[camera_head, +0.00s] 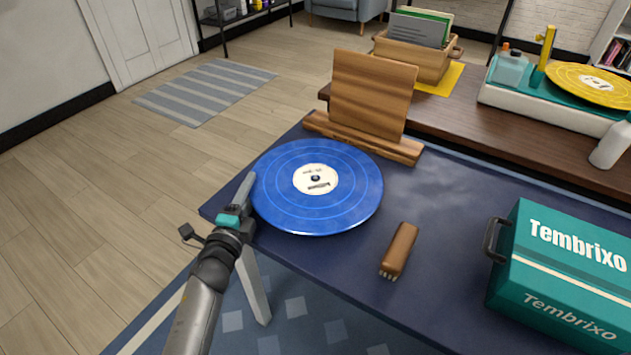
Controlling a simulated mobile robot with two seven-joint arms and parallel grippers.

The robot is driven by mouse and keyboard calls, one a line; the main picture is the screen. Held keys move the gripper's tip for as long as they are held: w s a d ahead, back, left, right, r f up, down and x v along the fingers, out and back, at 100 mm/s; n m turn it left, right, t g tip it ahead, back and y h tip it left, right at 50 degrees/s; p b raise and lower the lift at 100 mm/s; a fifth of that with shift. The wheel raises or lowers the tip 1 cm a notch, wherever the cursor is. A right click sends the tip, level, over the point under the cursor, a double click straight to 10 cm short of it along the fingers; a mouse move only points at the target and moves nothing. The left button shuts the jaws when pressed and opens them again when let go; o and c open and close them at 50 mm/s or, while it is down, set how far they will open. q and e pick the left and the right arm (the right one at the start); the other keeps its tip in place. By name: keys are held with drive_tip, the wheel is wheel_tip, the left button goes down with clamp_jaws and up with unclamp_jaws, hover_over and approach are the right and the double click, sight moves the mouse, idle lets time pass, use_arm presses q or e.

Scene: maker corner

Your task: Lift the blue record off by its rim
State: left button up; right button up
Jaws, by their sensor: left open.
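The blue record (345,205) lies flat near the left edge of the dark blue table (440,200). It has a cream label (322,186) with a small dark spot at its centre. What is under the record is hidden. My left gripper (248,184) is at the record's left rim, with its jaws open. One finger shows clearly; the other is hard to make out. I cannot tell whether a finger touches the rim or whether the rim lies between the fingers. My right gripper is out of view.
A wooden stand (372,95) is just behind the record. A brown brush (400,250) lies in front to the right, and a teal Tembrixo case (510,270) stands at the right. A brown bench (470,125) behind holds a turntable with a yellow record (590,88). Table between brush and case is clear.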

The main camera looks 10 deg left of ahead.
use_arm(q)
drive_tip(key=shift+w, duration=0.5)
clamp_jaws()
idle(1.1)
